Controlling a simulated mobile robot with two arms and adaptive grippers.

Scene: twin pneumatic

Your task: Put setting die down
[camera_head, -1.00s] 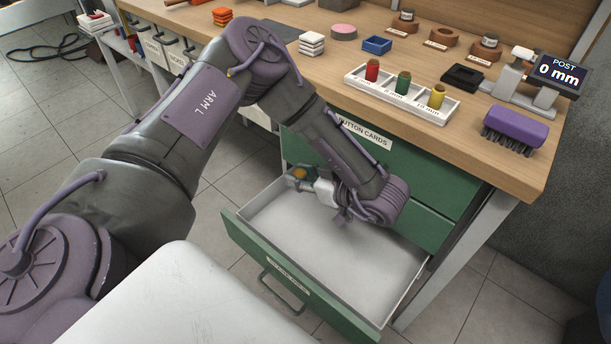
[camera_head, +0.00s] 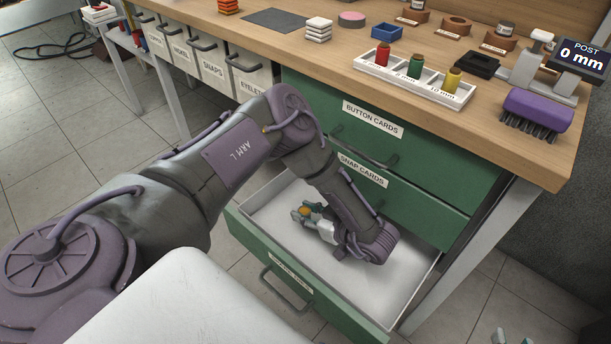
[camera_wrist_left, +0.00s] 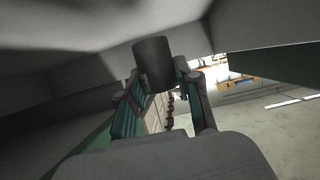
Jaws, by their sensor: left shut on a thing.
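The setting die (camera_wrist_left: 153,62) is a dark grey cylinder in the left wrist view, held upright between the fingers of my left gripper (camera_wrist_left: 160,85). In the head view my left gripper (camera_head: 305,214) is shut on it, inside the open bottom drawer (camera_head: 272,212). Only a small orange-brown patch shows between the fingers there. I cannot tell whether the die touches the drawer floor. The tips of my right gripper (camera_head: 512,337) just show at the bottom right edge, apart and with nothing seen between them.
The drawer is otherwise bare, with free floor around the gripper. Closed green drawers (camera_head: 370,135) stand above it. On the bench are a white tray of thread spools (camera_head: 415,78), a purple brush (camera_head: 537,112) and a post display (camera_head: 580,55).

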